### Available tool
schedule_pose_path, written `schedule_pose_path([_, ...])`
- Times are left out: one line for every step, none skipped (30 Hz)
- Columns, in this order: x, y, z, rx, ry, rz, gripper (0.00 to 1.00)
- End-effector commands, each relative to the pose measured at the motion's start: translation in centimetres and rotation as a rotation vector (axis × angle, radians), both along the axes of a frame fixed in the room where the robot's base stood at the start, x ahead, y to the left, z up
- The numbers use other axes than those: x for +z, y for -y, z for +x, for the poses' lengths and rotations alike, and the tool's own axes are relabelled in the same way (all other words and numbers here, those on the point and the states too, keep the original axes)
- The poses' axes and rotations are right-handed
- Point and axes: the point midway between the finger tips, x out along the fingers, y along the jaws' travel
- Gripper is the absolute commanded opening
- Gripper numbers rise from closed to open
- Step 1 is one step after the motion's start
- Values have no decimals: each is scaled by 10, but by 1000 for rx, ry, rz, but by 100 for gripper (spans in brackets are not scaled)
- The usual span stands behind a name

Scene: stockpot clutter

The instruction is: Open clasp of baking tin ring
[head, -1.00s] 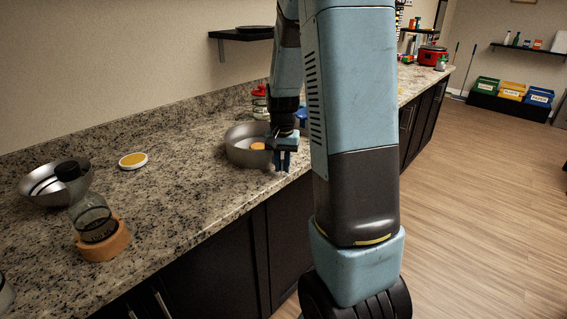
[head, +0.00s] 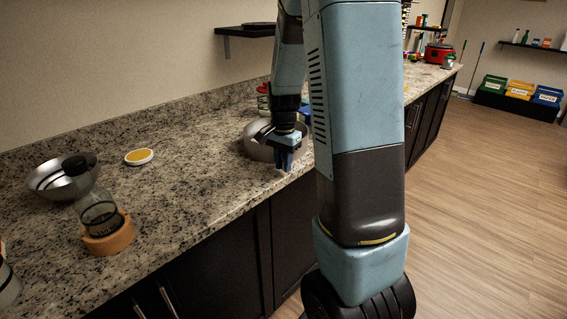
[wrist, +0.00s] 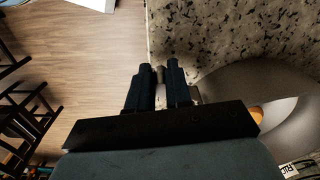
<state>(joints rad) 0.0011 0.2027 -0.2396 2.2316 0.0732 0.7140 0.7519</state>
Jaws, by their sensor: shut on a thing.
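The baking tin ring (head: 254,150) is a round grey metal ring on the granite counter near its front edge, partly covered by my arm. In the wrist view its wall (wrist: 262,82) curves at the right. My gripper (head: 284,167) points down at the tin's front side. In the wrist view my gripper (wrist: 160,68) has its two dark fingers close together with a small grey metal piece, apparently the clasp (wrist: 160,75), between them. How far the clasp stands open is not clear.
An orange thing (wrist: 257,113) lies inside the tin. A metal bowl (head: 50,178), a glass jar (head: 98,210) on an orange-brown ring (head: 112,240) and a yellow-topped white lid (head: 139,157) stand left. The counter between them and the tin is clear.

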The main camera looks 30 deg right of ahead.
Motion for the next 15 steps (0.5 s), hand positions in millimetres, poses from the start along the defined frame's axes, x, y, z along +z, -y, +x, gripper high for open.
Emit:
schedule_pose_path([0, 0, 0, -1, 0, 0, 0])
schedule_pose_path([0, 0, 0, -1, 0, 0, 0])
schedule_pose_path([0, 0, 0, -1, 0, 0, 0])
schedule_pose_path([0, 0, 0, -1, 0, 0, 0])
schedule_pose_path([0, 0, 0, -1, 0, 0, 0])
schedule_pose_path([0, 0, 0, 0, 0, 0, 0])
schedule_pose_path([0, 0, 0, 0, 0, 0, 21])
schedule_pose_path([0, 0, 0, 0, 0, 0, 24])
schedule_pose_path([0, 0, 0, 0, 0, 0, 28])
schedule_pose_path([0, 0, 0, 0, 0, 0, 30])
schedule_pose_path([0, 0, 0, 0, 0, 0, 33])
schedule_pose_path([0, 0, 0, 1, 0, 0, 37])
schedule_pose_path([0, 0, 0, 1, 0, 0, 40])
schedule_pose_path([0, 0, 0, 1, 0, 0, 43])
schedule_pose_path([0, 0, 0, 1, 0, 0, 47])
